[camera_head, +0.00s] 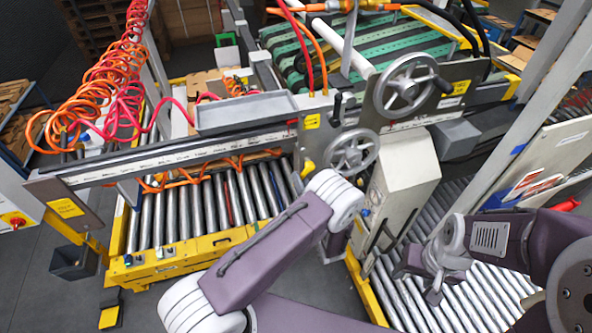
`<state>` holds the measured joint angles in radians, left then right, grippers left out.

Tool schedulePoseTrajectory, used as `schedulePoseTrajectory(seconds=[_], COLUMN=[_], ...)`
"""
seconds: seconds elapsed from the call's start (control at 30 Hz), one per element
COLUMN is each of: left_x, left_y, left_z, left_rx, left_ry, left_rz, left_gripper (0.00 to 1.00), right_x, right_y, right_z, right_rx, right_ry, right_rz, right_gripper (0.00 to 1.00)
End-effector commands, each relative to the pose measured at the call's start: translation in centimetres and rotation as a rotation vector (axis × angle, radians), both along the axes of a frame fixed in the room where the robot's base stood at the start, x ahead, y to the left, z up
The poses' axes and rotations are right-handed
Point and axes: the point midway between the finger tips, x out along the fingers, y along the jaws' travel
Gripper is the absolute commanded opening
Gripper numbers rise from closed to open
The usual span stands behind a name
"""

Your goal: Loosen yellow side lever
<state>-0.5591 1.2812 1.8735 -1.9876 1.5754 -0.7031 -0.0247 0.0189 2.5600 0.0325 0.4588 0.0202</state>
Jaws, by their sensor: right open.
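A small yellow lever-like piece (308,169) sits on the machine's side, just left of the lower grey handwheel (352,152). I cannot tell for sure that it is the side lever. My left arm rises from the bottom middle, its pale joint just below that handwheel. The left gripper does not show beyond the arm. My right gripper (420,279) is open and empty, above the rollers at the lower right. It is well apart from the yellow piece.
A larger handwheel (408,85) stands above, and a beige box-shaped housing (403,180) lies between my arms. Roller conveyors (172,218) with yellow frames flank it. A grey rail (165,155) crosses the left. Coiled red and orange hoses (115,75) hang at upper left.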

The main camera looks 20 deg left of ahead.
Motion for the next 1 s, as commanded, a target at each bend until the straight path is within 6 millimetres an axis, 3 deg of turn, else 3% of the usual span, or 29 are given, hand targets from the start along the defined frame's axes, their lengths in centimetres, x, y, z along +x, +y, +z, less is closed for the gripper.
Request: schedulePoseTrajectory(seconds=[0.6, 1.0], left_x=[-1.0, -3.4], left_y=[1.5, -0.4], left_z=[3.6, 3.3], left_rx=[0.613, 0.611], left_ry=[0.413, 0.412], left_rz=[-0.001, -0.003], left_gripper=[0.25, 0.25], right_x=[0.0, 0.0], right_y=[0.0, 0.0], right_z=[4.2, 4.2], right_rx=[0.0, 0.0], right_ry=[0.0, 0.0], right_rz=[0.0, 0.0], right_gripper=[0.58, 0.58])
